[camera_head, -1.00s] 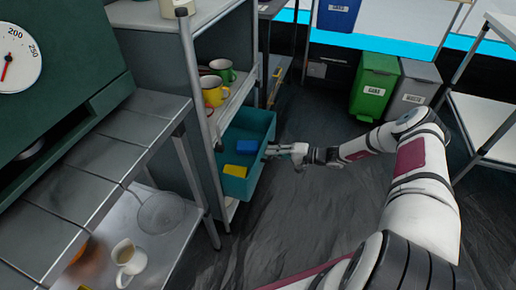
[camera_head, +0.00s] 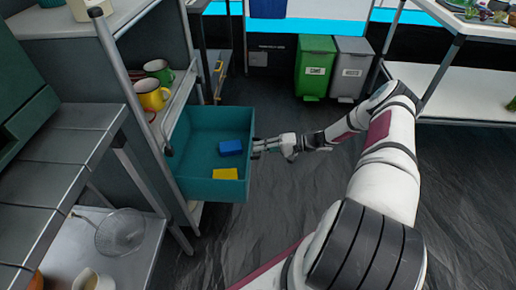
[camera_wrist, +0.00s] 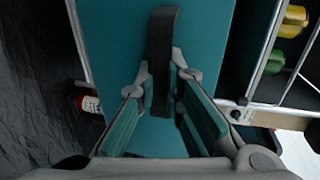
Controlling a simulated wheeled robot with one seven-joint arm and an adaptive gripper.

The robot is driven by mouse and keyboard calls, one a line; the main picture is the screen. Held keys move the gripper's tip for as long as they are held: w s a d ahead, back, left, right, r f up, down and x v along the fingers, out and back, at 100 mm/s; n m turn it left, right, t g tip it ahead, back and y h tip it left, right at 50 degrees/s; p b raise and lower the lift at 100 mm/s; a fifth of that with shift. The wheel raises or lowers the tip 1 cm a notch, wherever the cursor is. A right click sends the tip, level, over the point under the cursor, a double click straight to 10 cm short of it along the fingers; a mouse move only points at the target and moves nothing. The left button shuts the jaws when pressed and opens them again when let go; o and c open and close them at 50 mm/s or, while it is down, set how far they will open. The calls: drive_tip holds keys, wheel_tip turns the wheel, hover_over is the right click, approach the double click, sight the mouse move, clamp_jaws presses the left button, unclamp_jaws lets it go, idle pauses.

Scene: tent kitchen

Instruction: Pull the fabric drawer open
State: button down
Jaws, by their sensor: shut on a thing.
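The teal fabric drawer (camera_head: 190,175) stands well out of the metal shelf unit in the head view. A blue block (camera_head: 230,147) and a yellow block (camera_head: 225,174) lie inside it. My gripper (camera_head: 258,146) is at the drawer's front face. In the wrist view the teal front (camera_wrist: 110,40) fills the middle, and a dark strap handle (camera_wrist: 161,60) runs down it. My gripper (camera_wrist: 160,105) has its fingers on both sides of the handle, shut on it. The drawer's far inner parts are hidden in the head view.
A yellow mug (camera_head: 152,95) and a green mug (camera_head: 158,70) stand on the shelf above the drawer. A green bin (camera_head: 315,68) and a grey bin (camera_head: 350,70) stand at the back. The dark floor (camera_head: 270,215) before the drawer is clear.

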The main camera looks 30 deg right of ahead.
drive_tip(key=shift+d, duration=0.1)
drive_tip(key=c, duration=1.7)
unclamp_jaws()
drive_tip(key=v, duration=1.2)
